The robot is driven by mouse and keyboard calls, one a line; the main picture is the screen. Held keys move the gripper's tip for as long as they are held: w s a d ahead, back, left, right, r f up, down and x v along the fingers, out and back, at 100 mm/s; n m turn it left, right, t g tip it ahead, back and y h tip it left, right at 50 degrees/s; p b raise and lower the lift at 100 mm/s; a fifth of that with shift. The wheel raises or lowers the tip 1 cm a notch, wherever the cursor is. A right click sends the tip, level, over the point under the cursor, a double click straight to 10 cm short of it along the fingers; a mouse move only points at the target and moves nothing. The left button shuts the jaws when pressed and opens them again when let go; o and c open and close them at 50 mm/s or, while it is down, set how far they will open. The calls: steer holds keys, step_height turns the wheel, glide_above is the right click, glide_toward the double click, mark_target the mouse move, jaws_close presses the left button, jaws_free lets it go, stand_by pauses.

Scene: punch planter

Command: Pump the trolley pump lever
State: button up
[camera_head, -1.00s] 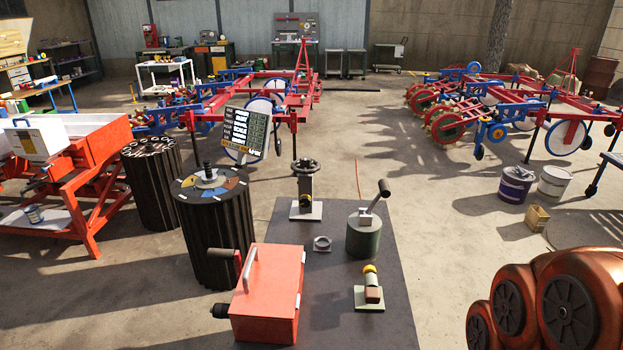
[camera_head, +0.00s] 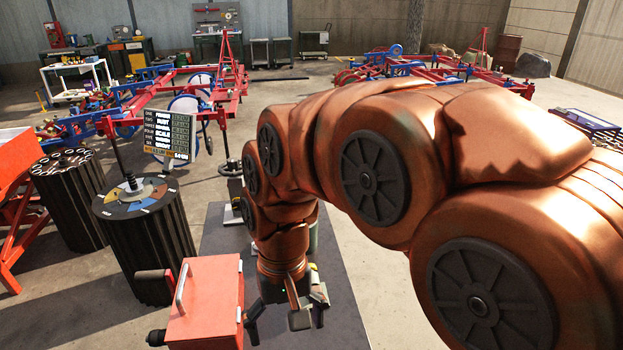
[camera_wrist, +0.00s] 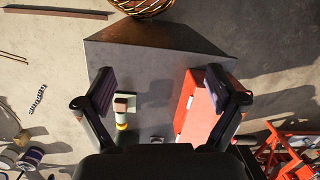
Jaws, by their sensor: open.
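The dark grey trolley top (camera_head: 215,232) carries a red box (camera_head: 208,300) with a pale handle (camera_head: 181,287) on top and a black grip (camera_head: 154,274) at its left. I cannot tell for sure which part is the pump lever. The green cylinder with a tilted, dark-knobbed lever, seen earlier, is now mostly behind my arm. My gripper (camera_head: 287,316) hangs above the top, right of the red box. In the wrist view my gripper (camera_wrist: 163,82) is open and empty, with the red box (camera_wrist: 200,108) by the right finger and a small yellow-and-brown fitting (camera_wrist: 122,108) by the left.
A black ribbed drum (camera_head: 150,235) with a coloured dial stands left of the trolley, with another ribbed drum (camera_head: 70,205) behind it. A handwheel stand (camera_head: 231,172) rises at the trolley's far end. Red and blue farm frames fill the back. Floor at right is partly clear.

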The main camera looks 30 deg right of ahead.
steer(key=w+d+r+m+t+y+p, duration=0.1)
steer(key=w+d+r+m, duration=0.25)
steer(key=w, duration=0.45)
steer(key=w+d+r+m+y+p, duration=0.1)
steer(key=w+d+r+m, duration=0.2)
steer(key=w, duration=0.6)
steer(key=w+d+r+m+t+y+p, duration=0.15)
steer(key=w+d+m, duration=0.25)
steer(key=w, duration=0.4)
steer(key=w+d+f+m+p, duration=0.1)
steer(key=w+d+m, duration=0.2)
steer(key=d, duration=0.5)
steer(key=w+d+f+m+t+p, duration=0.1)
steer(key=w+d+m, duration=0.2)
steer(key=d, duration=0.4)
steer(key=w+d+f+m+p, duration=0.1)
steer(key=w+d+m, duration=0.25)
steer(key=d, duration=0.45)
steer(key=shift+b+x, duration=1.2)
steer(key=shift+x, duration=2.75)
steer(key=shift+s, duration=0.15)
steer(key=shift+a+f, duration=0.1)
steer(key=c, duration=1.7)
